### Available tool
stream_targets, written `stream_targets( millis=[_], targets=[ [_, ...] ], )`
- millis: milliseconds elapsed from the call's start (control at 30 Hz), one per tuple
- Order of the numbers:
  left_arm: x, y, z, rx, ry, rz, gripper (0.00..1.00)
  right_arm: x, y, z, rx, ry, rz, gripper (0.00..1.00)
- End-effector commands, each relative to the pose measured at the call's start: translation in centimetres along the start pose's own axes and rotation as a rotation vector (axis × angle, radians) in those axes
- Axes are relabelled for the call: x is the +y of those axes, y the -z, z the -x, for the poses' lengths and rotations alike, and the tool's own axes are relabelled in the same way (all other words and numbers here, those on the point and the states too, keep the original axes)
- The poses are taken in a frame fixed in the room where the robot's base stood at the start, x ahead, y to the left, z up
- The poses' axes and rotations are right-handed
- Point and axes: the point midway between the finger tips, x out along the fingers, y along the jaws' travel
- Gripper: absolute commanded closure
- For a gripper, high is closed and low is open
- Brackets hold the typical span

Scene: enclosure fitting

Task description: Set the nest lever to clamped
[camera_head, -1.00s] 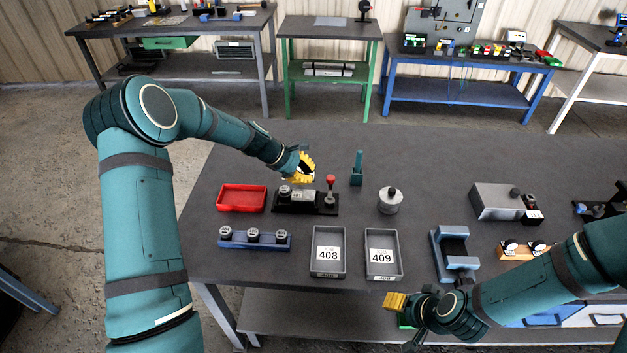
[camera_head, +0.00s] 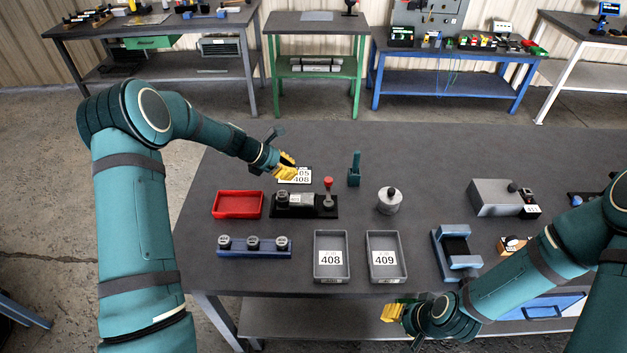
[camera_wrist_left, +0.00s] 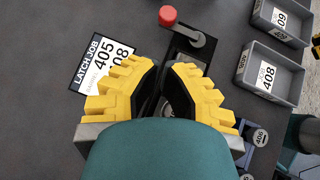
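The nest is a black base (camera_head: 283,211) with a grey block and a lever with a red knob (camera_head: 328,182) at its right end. In the left wrist view the red knob (camera_wrist_left: 167,16) sits on a grey lever arm (camera_wrist_left: 188,33) over the black base, which the fingers partly hide. My left gripper (camera_head: 288,167) is above the table just behind the nest's left part, apart from the lever. In the wrist view its yellow fingers (camera_wrist_left: 164,72) have a gap between their tips and hold nothing. My right gripper (camera_head: 393,312) is at the table's front edge, its fingers too small to judge.
A "LATCH JOB" card (camera_wrist_left: 100,62) lies behind the nest. A red tray (camera_head: 238,204) is left of it, a teal upright piece (camera_head: 354,170) and a round metal part (camera_head: 389,201) right. A blue rack (camera_head: 254,251) and grey bins (camera_head: 331,277) (camera_head: 386,277) stand in front.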

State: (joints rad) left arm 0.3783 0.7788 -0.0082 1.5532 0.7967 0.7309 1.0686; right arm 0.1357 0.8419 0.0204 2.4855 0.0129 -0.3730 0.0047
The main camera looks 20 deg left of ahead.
Motion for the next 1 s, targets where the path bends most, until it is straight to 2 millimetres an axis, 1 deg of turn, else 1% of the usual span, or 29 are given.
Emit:
stream_targets(
  millis=[133,267,600,700,833,1000],
  targets=[
    [0.0,0.0,-0.3,0.000,0.001,-0.001,1.00,0.0,0.0,0.0,0.000,0.000,0.000,0.53],
    [-0.1,0.0,-1.5,-0.001,0.002,-0.001,1.00,0.0,0.0,-0.1,0.000,0.000,0.000,0.53],
    [-0.1,0.0,-7.3,-0.001,0.003,-0.001,1.00,0.1,0.0,-0.3,0.000,-0.001,0.000,0.53],
    [-0.1,0.0,-8.6,-0.001,0.002,-0.001,1.00,0.1,0.0,-0.3,0.000,-0.001,0.000,0.53],
    [0.0,0.0,-9.6,-0.001,0.000,0.000,1.00,0.1,0.0,-0.4,0.000,-0.001,0.000,0.53],
    [0.0,0.0,-10.1,-0.001,0.000,0.000,1.00,0.1,0.0,-0.4,0.000,-0.001,0.000,0.53]
  ],
)
